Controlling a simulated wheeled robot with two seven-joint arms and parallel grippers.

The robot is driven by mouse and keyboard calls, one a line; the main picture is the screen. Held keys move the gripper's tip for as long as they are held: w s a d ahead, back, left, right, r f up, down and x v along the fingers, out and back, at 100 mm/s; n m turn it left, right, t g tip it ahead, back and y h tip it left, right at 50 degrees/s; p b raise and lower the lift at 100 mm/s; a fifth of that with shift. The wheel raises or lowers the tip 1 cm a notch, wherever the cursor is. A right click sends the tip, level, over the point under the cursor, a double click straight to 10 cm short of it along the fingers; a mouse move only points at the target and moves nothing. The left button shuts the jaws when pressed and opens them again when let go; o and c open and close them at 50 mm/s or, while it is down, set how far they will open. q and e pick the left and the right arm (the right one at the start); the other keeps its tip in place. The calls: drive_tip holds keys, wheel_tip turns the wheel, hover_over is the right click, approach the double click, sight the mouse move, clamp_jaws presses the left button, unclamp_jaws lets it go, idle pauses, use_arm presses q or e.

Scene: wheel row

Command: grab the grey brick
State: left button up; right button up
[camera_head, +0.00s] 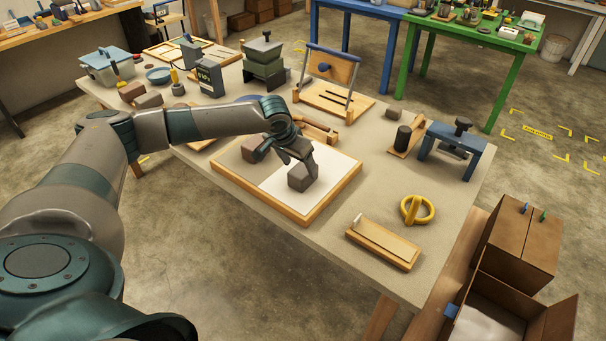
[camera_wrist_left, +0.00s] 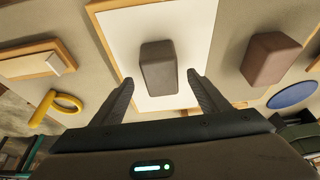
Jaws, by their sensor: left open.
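The grey brick (camera_head: 300,177) stands on the white half of a wood-framed board (camera_head: 332,172) on the table. My left gripper (camera_head: 301,160) is right above it, pointing down. In the left wrist view the grey brick (camera_wrist_left: 158,70) shows between and just beyond the two spread fingertips (camera_wrist_left: 160,80), with pale board visible on both sides of it. The gripper is open and holds nothing. A brownish-red brick (camera_wrist_left: 270,60) lies to the right in that view; in the head view it (camera_head: 251,149) sits on the board's grey half. My right gripper is not in view.
A yellow ring (camera_head: 428,212) and a wooden tray (camera_head: 383,243) lie right of the board. A blue stand (camera_head: 482,155) and a dark cylinder (camera_head: 402,139) stand behind them. The table's front edge runs close by the board; an open cardboard box (camera_head: 515,250) is at lower right.

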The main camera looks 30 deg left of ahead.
sight(302, 169)
use_arm(q)
drive_tip(key=shift+w+f, duration=0.15)
drive_tip(key=shift+f, duration=0.05)
drive_tip(key=p+x, duration=0.1)
drive_tip(key=x, duration=0.3)
drive_tip(key=shift+r+p, duration=0.1)
drive_tip(key=shift+p, duration=0.3)
drive_tip(key=shift+w+a+f, duration=0.1)
drive_tip(key=shift+w+f, duration=0.05)
drive_tip(key=shift+f, duration=0.25)
drive_tip(key=shift+w+r, duration=0.1)
drive_tip(key=c, duration=1.7)
